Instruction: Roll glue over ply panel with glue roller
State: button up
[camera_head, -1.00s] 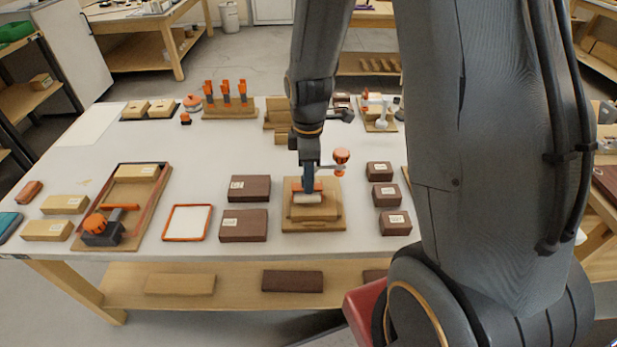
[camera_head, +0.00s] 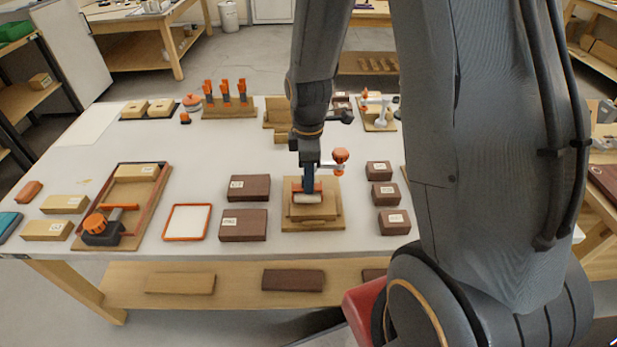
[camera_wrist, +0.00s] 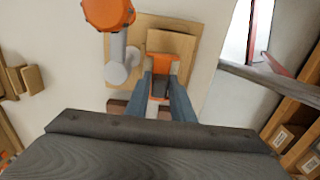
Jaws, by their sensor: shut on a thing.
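The glue roller (camera_head: 306,198) has a pale cylinder and an orange frame. My gripper (camera_head: 308,180) is shut on it and holds it upright over the ply panel (camera_head: 312,212), with the cylinder at the panel's top face. Whether the cylinder presses on the panel cannot be told. The light wood panel lies on a wider wooden board (camera_head: 330,223). In the wrist view my gripper's blue-grey fingers (camera_wrist: 165,90) close on the roller's orange part (camera_wrist: 160,85), and the panel (camera_wrist: 171,42) shows beyond it. My fingers and wrist hide part of the roller.
An orange-topped clamp (camera_head: 340,160) stands close to the right of my gripper. Dark labelled blocks lie to the left (camera_head: 243,225) and right (camera_head: 393,222). An orange-rimmed white tray (camera_head: 187,222) and a wooden tray with an orange-knobbed tool (camera_head: 95,224) are farther left.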

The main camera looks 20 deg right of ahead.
jog(key=shift+f, duration=0.45)
jog(key=shift+s, duration=0.1)
jog(key=shift+s+a+r+p, duration=0.1)
jog(key=shift+s+a+p, duration=0.1)
jog(key=shift+s, duration=0.3)
jog(key=shift+s+a+p, duration=0.15)
jog(key=shift+s+a, duration=0.05)
jog(key=shift+s, duration=0.3)
jog(key=shift+w+d, duration=0.2)
jog(key=shift+w, duration=0.35)
jog(key=shift+w+d, duration=0.2)
jog(key=shift+w, duration=0.35)
jog(key=shift+s, duration=0.15)
jog(key=shift+s+a+f+p, duration=0.1)
jog(key=shift+s+a+p, duration=0.1)
jog(key=shift+s, duration=0.35)
jog(key=shift+s+a+f+p, duration=0.1)
jog(key=shift+s+a, duration=0.1)
jog(key=shift+s, duration=0.3)
